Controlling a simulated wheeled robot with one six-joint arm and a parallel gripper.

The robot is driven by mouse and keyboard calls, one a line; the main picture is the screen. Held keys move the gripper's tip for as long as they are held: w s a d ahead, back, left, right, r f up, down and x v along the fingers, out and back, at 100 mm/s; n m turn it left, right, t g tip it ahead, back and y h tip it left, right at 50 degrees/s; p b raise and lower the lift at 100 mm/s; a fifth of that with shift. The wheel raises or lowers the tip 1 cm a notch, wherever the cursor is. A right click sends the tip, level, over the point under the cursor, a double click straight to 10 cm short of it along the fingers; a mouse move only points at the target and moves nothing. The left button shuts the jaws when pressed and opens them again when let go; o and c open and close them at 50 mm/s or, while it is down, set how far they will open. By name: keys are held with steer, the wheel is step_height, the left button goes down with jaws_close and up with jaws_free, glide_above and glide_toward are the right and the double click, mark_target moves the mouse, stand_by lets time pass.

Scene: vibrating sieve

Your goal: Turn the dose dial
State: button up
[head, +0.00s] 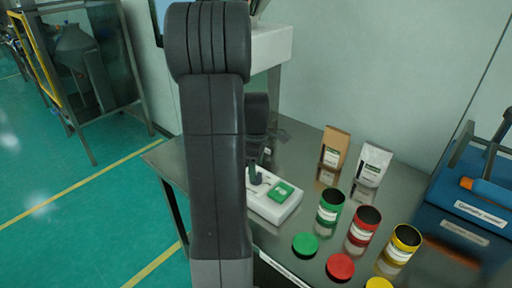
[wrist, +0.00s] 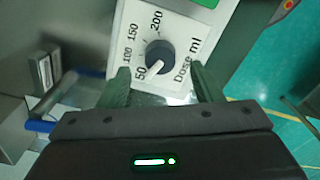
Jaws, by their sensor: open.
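The dose dial (wrist: 159,56) shows in the wrist view as a dark round knob with a white pointer. It sits on a white panel (wrist: 190,22) marked "Dose ml" with 50, 100, 150 and 200. The pointer is directed toward the lower left, near the 50 mark. My gripper (wrist: 160,82) is open, with one green finger on each side below the dial. The fingers look empty and apart from the knob; their exact distance to it is unclear. In the head view my own arm covers the middle, and the dial cannot be made out there.
In the head view, a metal table holds a white device (head: 272,205) with a green button, open green (head: 330,206), red (head: 364,226) and yellow (head: 402,244) cans, loose lids (head: 305,244), and brown (head: 335,147) and white (head: 373,165) bags. A blue crate (head: 468,215) stands at right.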

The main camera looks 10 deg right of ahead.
step_height(320, 180, up, 10)
stand_by(0.3)
steer(key=shift+f, duration=0.15)
step_height(320, 180, down, 14)
steer(key=shift+r, duration=0.1)
stand_by(0.5)
